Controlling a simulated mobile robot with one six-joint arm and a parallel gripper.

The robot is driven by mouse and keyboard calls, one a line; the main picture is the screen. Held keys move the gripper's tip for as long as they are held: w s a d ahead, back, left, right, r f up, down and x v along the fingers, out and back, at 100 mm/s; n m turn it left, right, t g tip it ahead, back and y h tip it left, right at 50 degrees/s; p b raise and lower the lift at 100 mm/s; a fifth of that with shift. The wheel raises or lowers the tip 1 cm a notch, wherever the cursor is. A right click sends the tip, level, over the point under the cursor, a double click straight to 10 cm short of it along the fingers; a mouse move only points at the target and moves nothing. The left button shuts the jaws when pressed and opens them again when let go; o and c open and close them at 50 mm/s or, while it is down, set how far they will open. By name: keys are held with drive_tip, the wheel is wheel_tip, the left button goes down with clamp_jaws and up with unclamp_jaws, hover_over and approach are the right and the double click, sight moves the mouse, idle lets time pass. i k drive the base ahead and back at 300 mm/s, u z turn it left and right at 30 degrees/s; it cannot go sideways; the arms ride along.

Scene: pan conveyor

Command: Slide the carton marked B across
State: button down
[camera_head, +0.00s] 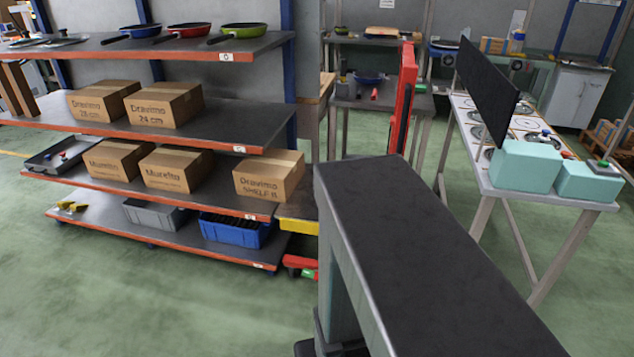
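The carton marked "Dravimo SHELF B" (262,182) is brown and closed. It sits upright at the right end of the third shelf down (205,198), a rack level with an orange front edge. I cannot tell whether the carton's far right side reaches over the platform. My gripper is not in view. A large dark grey part, probably mine, fills the right foreground and hides the floor behind it.
Two "Murelto" cartons (176,170) stand left of the marked carton, with a gap between. Two "Dravimo" cartons (165,104) are on the shelf above. A blue crate (236,232) and a grey crate (156,214) are below. Green floor in front is clear.

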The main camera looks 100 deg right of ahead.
sight(275, 174)
drive_tip(key=u, duration=0.6)
drive_tip(key=k, duration=0.15)
drive_tip(key=z, duration=3.1)
drive_tip(key=i, duration=1)
drive_tip(key=z, duration=0.1)
drive_tip(key=k, duration=0.7)
